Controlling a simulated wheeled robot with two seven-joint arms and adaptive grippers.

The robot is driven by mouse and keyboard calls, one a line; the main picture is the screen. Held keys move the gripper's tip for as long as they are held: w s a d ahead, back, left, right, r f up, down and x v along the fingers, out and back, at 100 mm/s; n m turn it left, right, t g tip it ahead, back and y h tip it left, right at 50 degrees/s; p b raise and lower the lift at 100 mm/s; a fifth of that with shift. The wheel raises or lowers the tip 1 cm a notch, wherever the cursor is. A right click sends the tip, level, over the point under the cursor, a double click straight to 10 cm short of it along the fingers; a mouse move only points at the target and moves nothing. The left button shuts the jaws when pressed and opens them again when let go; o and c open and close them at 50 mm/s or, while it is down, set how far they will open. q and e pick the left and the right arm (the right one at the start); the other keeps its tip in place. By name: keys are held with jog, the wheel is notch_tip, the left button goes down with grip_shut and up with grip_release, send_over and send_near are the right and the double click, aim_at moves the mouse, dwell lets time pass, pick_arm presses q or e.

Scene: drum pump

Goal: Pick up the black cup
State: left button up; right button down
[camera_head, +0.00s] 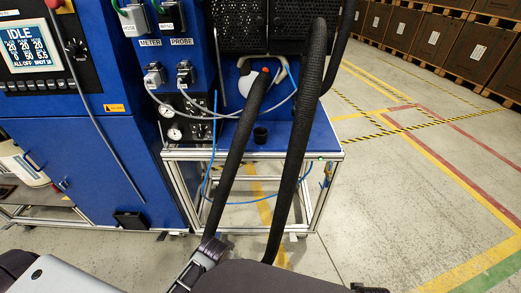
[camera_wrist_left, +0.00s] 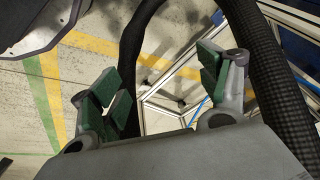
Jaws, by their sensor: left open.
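The small black cup (camera_head: 260,134) stands upright on the blue top of the bench in the head view, just right of a thick black hose. My left gripper (camera_wrist_left: 160,88) shows in the left wrist view with its green-padded fingers spread apart and nothing between them. It points down toward the floor and the bench's metal frame. The cup cannot be made out in the left wrist view. In the head view I cannot clearly make out the left gripper's fingers. My right gripper is not in view.
Two thick black hoses (camera_head: 306,120) cross in front of the blue-topped bench (camera_head: 310,146). A blue machine cabinet (camera_head: 90,140) with screen and gauges stands at left. A white-and-orange item (camera_head: 250,82) lies behind the cup. Floor at right is clear.

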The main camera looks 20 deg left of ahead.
pick_arm(q)
jog(key=w+r+m+t+b, duration=0.25)
jog(key=w+r+m, duration=0.2)
jog(key=r, duration=0.45)
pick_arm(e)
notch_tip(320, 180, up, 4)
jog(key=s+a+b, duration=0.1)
pick_arm(q)
jog(key=m+t+h+b, duration=0.1)
jog(key=m+t, duration=1.1)
jog(key=m, duration=1.7)
send_near(258, 137)
jog(key=shift+s, duration=0.45)
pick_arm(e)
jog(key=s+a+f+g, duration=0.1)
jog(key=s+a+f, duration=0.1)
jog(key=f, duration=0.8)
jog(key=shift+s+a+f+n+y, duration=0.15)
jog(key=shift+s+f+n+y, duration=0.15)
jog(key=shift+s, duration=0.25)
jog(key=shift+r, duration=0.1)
